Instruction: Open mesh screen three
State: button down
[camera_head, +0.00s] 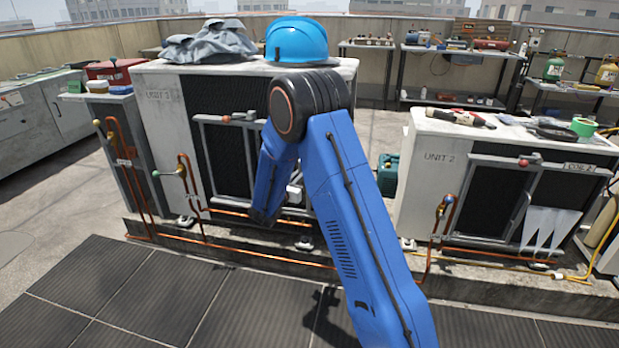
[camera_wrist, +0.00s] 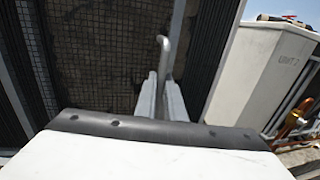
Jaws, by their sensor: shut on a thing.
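The mesh screen (camera_head: 224,160) is a grey-framed panel on the front of the left condenser, whose label starts with "UNIT"; its number is hard to read. My blue arm covers its right part. In the wrist view the dark mesh (camera_wrist: 85,45) fills the left and middle. A bent grey handle (camera_wrist: 165,52) stands there on the screen. My gripper (camera_wrist: 161,92) has its two grey fingers around the handle's lower part, shut on it. In the head view the gripper is largely hidden behind my arm. A red-knobbed latch (camera_head: 226,119) sits at the screen frame's top.
Unit 2 (camera_head: 438,178) stands to the right, with a gap between the condensers; it also shows in the wrist view (camera_wrist: 268,70). Copper pipes (camera_head: 290,232) run low in front. A blue hard hat (camera_head: 297,40) and grey cloth (camera_head: 208,43) lie on the left condenser.

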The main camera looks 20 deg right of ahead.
jog(key=w+a, duration=0.3)
jog(key=a, duration=0.2)
jog(key=w+a, duration=0.4)
jog(key=a, duration=0.1)
jog(key=w+a, duration=0.4)
jog(key=a, duration=0.2)
jog(key=shift+w, duration=0.25)
jog(key=c, duration=1.9)
grip_release()
jog(key=shift+o, duration=0.2)
jog(key=v, duration=1.7)
jog(key=shift+s, duration=0.2)
jog(key=shift+a, duration=0.1)
